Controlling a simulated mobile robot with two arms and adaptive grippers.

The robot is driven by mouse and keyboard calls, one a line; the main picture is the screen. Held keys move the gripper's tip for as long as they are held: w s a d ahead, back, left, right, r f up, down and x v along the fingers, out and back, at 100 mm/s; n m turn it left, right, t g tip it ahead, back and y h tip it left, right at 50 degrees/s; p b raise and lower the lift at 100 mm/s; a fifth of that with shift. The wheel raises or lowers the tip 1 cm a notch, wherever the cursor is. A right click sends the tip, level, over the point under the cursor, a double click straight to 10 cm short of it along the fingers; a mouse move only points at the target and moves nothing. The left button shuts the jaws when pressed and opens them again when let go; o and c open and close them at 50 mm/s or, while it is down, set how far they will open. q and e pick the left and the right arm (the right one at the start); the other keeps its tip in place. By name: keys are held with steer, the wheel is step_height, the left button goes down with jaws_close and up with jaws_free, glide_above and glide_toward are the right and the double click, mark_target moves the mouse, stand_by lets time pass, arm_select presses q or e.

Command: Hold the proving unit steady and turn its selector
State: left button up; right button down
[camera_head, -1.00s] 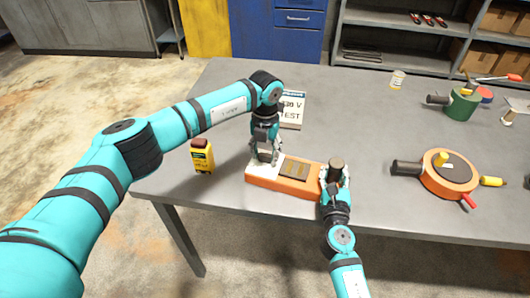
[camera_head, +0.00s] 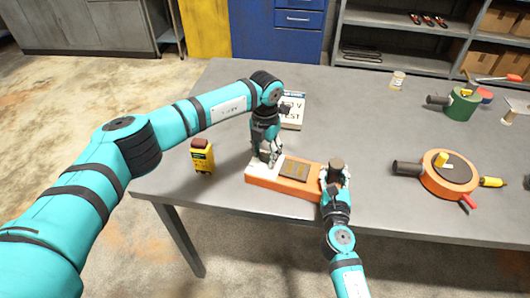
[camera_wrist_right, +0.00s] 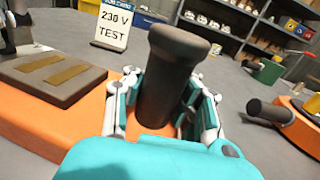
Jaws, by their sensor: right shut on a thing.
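The proving unit (camera_head: 285,188) is an orange block with a white left end on the grey table. A dark plate (camera_head: 299,171) with brass strips lies on its top. A dark upright post (camera_head: 336,165) stands at its right end. My right gripper (camera_wrist_right: 160,105) is shut on this post, with a finger on either side. My left gripper (camera_head: 267,157) points down over the white end. The selector under it is hidden by the fingers, and I cannot tell whether they grip it.
A yellow tester (camera_head: 203,160) stands left of the unit. A "230 V TEST" sign (camera_head: 294,116) is behind my left gripper. An orange round device (camera_head: 436,188) with a dark handle lies to the right, and a green one (camera_head: 459,105) further back. The front left table is clear.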

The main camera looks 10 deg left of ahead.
mark_target(265, 155)
arm_select(q)
steer(key=o, duration=0.5)
steer(key=shift+c, duration=0.2)
step_height(265, 155, up, 12)
stand_by(0.4)
